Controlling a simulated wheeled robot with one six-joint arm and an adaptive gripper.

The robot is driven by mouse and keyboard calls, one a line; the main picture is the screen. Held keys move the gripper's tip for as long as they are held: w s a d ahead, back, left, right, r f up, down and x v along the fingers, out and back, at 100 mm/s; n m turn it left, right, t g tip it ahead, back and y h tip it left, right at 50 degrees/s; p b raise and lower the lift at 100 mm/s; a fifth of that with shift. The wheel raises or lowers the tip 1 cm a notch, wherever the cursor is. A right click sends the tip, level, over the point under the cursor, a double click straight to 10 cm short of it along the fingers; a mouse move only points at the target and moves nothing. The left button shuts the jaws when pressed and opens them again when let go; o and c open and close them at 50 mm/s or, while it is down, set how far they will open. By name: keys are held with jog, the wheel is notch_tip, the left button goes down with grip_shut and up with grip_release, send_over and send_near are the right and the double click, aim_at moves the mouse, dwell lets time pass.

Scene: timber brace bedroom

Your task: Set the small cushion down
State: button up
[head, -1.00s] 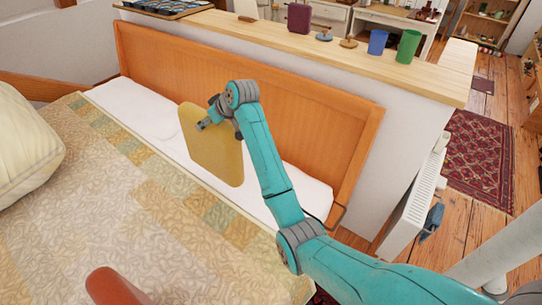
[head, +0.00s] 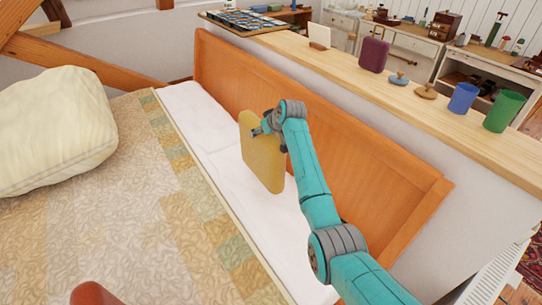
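The small cushion (head: 262,160) is yellow, flat and squarish. It hangs upright from my gripper (head: 262,129), in front of the wooden headboard and over the white strip of the bed. My gripper seems closed on the cushion's upper edge; the fingers are small and partly hidden by the wrist. I cannot tell whether the cushion's lower edge touches the white bedding (head: 225,180).
A large cream pillow (head: 55,130) lies on the patterned bedspread (head: 130,230) at left. The orange wooden headboard (head: 345,185) stands close behind the arm. A ledge (head: 345,70) behind it holds a purple case (head: 373,55), a blue cup (head: 463,98) and a green cup (head: 503,111).

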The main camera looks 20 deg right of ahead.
aim_at(274, 137)
jog(key=shift+f, duration=2.9)
jog(key=o, duration=1.8)
jog(key=v, duration=1.2)
